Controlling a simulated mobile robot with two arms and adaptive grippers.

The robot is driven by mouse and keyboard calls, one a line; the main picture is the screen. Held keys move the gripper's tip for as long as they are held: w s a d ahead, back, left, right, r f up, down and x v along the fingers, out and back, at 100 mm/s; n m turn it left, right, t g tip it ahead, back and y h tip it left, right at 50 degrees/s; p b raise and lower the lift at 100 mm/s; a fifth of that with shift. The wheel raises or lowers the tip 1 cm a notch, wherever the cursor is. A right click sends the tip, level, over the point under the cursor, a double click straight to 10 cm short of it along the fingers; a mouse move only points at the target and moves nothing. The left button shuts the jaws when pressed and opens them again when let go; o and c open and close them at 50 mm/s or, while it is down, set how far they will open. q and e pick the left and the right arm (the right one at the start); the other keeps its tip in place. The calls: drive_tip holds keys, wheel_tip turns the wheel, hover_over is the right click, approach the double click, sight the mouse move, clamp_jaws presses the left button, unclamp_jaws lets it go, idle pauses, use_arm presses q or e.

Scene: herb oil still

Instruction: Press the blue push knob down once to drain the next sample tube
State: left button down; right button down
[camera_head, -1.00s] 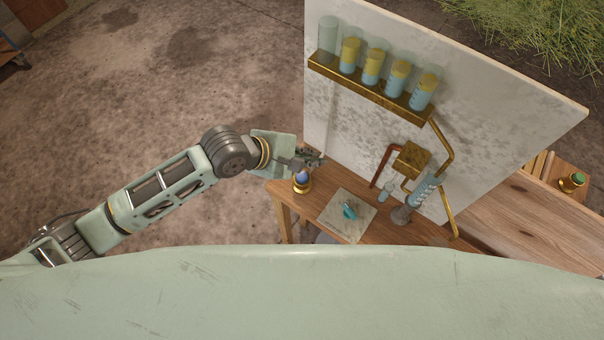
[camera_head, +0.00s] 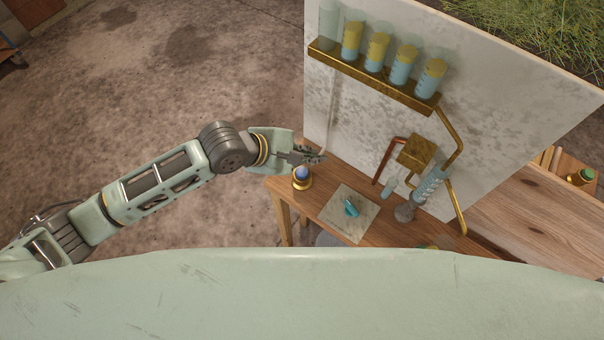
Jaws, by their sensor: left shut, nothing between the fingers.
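The blue push knob (camera_head: 302,173) sits in a brass base at the left end of the wooden table (camera_head: 285,184). My left gripper (camera_head: 319,158) is shut and empty. In the picture it is just above the knob, and the knob's top shows clear of the fingers. I cannot tell the exact height between them. The sample tubes stand in a row on a brass rack (camera_head: 372,78) on the pale panel. The leftmost tube (camera_head: 328,27) looks empty and clear. Several others, such as the second tube (camera_head: 352,40), hold yellow liquid over blue. My right gripper is not in view.
A pale square plate (camera_head: 345,225) with a teal handle (camera_head: 351,207) lies right of the knob. Further right are a glass coil tube (camera_head: 430,185), a brass box (camera_head: 416,153) and copper pipes. The upright panel (camera_head: 480,120) stands behind the table. Open floor lies left.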

use_arm(q)
drive_tip(key=b, duration=0.5)
hover_over(302, 172)
drive_tip(key=s+d, duration=0.1)
wheel_tip(302, 172, down, 4)
drive_tip(key=shift+s+d+f, duration=0.1)
drive_tip(key=shift+d+f, duration=0.05)
drive_tip(key=shift+f, duration=0.05)
drive_tip(key=shift+f+p, duration=0.3)
drive_tip(key=shift+f, duration=0.65)
drive_tip(key=shift+f, duration=0.1)
drive_tip(key=shift+f, duration=0.3)
